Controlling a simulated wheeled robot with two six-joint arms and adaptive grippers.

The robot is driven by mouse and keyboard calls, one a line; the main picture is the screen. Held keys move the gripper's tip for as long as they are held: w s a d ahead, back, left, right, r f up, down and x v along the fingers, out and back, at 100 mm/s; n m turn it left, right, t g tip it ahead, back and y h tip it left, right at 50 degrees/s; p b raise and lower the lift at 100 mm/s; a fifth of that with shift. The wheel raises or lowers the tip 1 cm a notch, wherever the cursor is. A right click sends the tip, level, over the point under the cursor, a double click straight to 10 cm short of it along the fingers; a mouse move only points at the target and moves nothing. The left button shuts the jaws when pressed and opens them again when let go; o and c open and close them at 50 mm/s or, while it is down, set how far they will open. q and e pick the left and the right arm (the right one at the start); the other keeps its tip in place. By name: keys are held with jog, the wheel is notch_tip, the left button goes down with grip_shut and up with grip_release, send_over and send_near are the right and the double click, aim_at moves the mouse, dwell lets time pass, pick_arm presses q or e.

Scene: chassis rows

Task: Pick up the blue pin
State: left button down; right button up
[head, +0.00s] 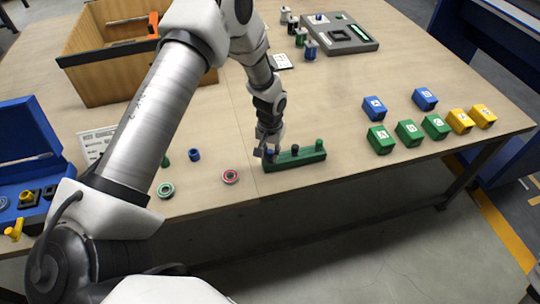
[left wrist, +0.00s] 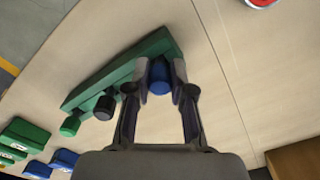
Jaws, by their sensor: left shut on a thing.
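A green rack (head: 300,159) lies near the table's front edge, and it also shows in the left wrist view (left wrist: 118,75). The blue pin (left wrist: 160,84) is at one end of it, between the fingers of my left gripper (left wrist: 160,76). In the head view the left gripper (head: 268,152) is over the rack's left end, shut on the blue pin, which is partly hidden there. The pin is at the rack; I cannot tell whether it is lifted. A black pin (left wrist: 105,107) and a green pin (left wrist: 70,125) stand in the rack's other places. My right gripper is not in view.
A loose blue cylinder (head: 194,155), a red-and-grey ring (head: 230,176) and a green ring (head: 165,190) lie left of the rack. Lettered blue, green and yellow blocks (head: 409,133) stand to the right. A wooden box (head: 110,75) and a grey tray (head: 340,38) are farther back.

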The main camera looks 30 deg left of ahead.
aim_at(270, 151)
pick_arm(q)
jog(key=shift+w+r, duration=0.1)
jog(key=shift+r, duration=0.35)
notch_tip(270, 151, up, 2)
jog(key=shift+r+b, duration=0.25)
jog(key=shift+b, duration=0.4)
jog(key=s+d+r+b, duration=0.1)
jog(key=s+b, duration=0.5)
jog(key=s, duration=1)
jog(key=shift+r, duration=0.25)
jog(key=shift+d, duration=0.1)
jog(key=shift+b, duration=0.5)
